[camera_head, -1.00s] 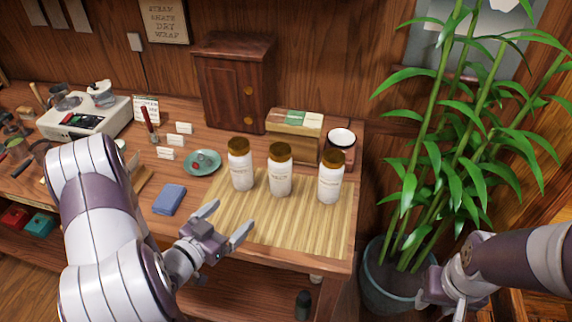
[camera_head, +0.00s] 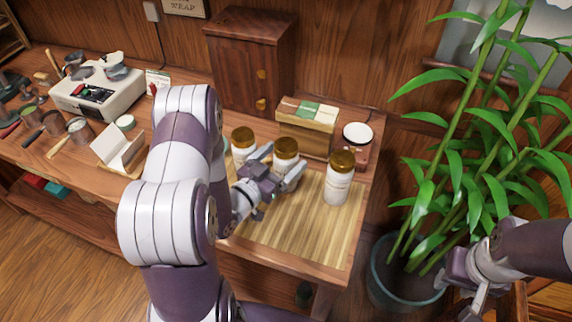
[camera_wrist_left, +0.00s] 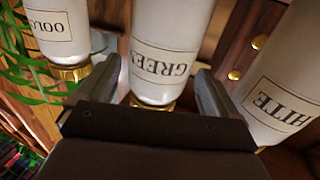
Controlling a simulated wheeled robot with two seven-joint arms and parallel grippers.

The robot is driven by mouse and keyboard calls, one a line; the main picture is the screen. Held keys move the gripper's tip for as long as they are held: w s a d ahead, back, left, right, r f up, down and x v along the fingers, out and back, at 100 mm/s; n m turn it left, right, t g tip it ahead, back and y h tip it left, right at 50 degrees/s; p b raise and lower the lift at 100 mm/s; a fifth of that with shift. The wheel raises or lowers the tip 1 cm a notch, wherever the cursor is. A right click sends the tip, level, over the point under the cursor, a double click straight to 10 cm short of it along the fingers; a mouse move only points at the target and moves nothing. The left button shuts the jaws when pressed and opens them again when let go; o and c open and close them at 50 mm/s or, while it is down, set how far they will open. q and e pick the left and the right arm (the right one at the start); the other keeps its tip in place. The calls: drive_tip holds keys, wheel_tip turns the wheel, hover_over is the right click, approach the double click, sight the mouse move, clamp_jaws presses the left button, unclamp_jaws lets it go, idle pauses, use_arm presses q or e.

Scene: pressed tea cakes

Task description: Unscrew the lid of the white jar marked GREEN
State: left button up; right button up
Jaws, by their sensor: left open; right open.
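The white jar marked GREEN (camera_wrist_left: 165,60) shows upside down in the left wrist view, its label readable and its gold lid partly hidden behind my gripper. In the head view it is the middle jar, with its brown-gold lid (camera_head: 286,146) on top. My left gripper (camera_head: 282,166) is open, with one finger on either side of this jar; I cannot tell whether they touch it. My right gripper (camera_head: 462,287) is open and empty at the lower right, beside the plant pot and far from the jars.
The jar marked WHITE (camera_head: 242,145) stands close on the left, the OOLONG jar (camera_head: 338,182) on the right. All stand on a bamboo mat (camera_head: 300,237). A tea box (camera_head: 308,122) and a dark canister (camera_head: 352,153) are behind. A potted plant (camera_head: 385,285) fills the right.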

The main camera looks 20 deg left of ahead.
use_arm(q)
drive_tip(key=x, duration=0.3)
drive_tip(key=shift+w+d, duration=0.15)
drive_tip(key=shift+w, duration=0.05)
drive_tip(key=c, duration=1.3)
wheel_tip(320, 180, up, 10)
drive_tip(key=shift+s+r+p, duration=0.1)
drive_tip(key=shift+p, duration=0.35)
drive_tip(key=o, duration=0.5)
drive_tip(key=shift+c, duration=0.2)
drive_tip(key=c, duration=0.7)
